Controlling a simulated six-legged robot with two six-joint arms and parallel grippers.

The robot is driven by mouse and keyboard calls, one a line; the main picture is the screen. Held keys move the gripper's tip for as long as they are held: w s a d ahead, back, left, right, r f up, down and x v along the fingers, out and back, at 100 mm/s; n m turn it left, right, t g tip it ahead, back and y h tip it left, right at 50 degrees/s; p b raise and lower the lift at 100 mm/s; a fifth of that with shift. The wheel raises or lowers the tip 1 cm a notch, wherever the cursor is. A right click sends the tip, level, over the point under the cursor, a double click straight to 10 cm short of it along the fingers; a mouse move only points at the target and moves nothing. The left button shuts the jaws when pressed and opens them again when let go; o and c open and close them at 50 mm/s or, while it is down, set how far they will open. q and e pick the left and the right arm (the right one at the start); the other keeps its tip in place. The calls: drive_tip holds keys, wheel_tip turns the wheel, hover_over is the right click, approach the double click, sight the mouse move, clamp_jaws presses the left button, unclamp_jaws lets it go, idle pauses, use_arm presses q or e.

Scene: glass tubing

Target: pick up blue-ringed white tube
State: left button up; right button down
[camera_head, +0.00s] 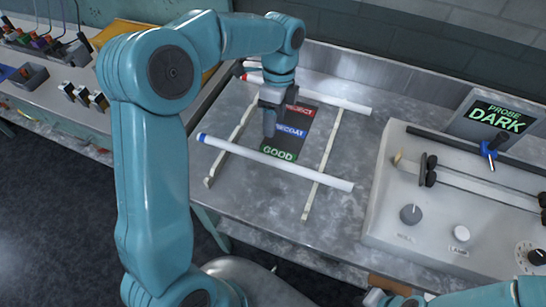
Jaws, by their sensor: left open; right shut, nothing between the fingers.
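The blue-ringed white tube (290,167) lies across two pale rails on the metal bench, its blue-ringed end at the left. My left gripper (269,128) points down just behind the tube's left half, above the dark label card. It is open and holds nothing; its fingers look apart from the tube, though the exact height is hard to judge. My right gripper (375,298) shows only partly at the bottom edge, shut and empty, far from the tube.
A red-ringed white tube (330,101) lies farther back on the rails. The card (282,152) reads REJECT, RECOAT, GOOD. At right stands a pale machine (440,205) with knobs and a "PROBE DARK" screen (497,117). A side bench at left holds small tools.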

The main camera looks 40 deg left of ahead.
use_arm(q)
hover_over(271, 157)
drive_tip(key=w+a, duration=0.1)
drive_tip(key=w, duration=0.1)
wheel_tip(271, 157, down, 6)
drive_tip(key=f, duration=0.1)
drive_tip(key=s+f+p, duration=0.1)
drive_tip(key=f, duration=0.1)
drive_tip(key=s+f+p, duration=0.1)
drive_tip(key=shift+d+f, duration=0.4)
drive_tip(key=shift+f, duration=0.25)
drive_tip(key=shift+d, duration=0.15)
clamp_jaws()
